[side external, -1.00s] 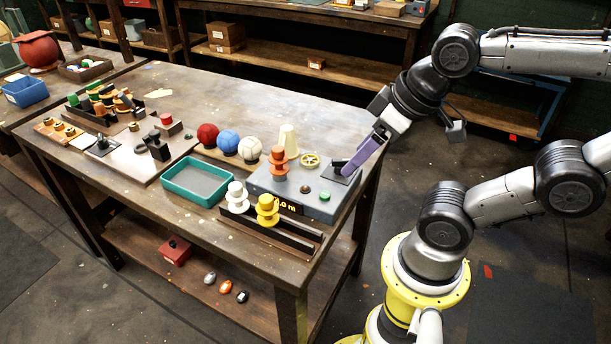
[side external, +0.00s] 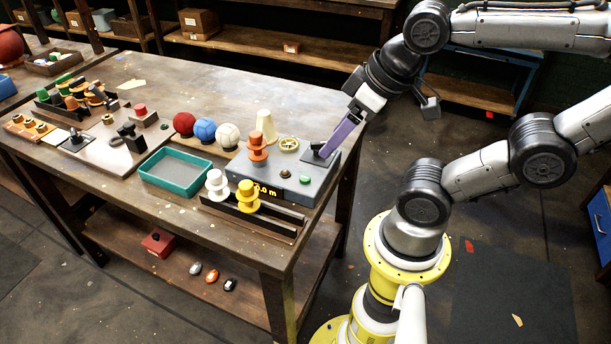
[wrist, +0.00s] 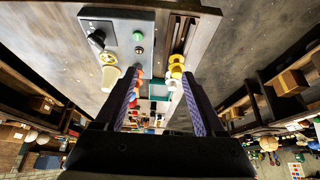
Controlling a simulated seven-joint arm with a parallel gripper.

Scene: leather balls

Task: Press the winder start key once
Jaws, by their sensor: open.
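A black plate with a lever (wrist: 97,38) is at one corner. No label shows which is the start key. My gripper (side external: 324,154) slants down above the box near the lever plate. In the wrist view its purple fingers (wrist: 163,75) are apart with nothing held.
An orange spool (side external: 257,147), yellow handwheel (side external: 289,144) and cream cone (side external: 266,126) stand on or by the box. White (side external: 217,184) and yellow (side external: 247,196) spools stand in a dark rack in front. Three balls (side external: 205,130) and a teal tray (side external: 176,184) lie left.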

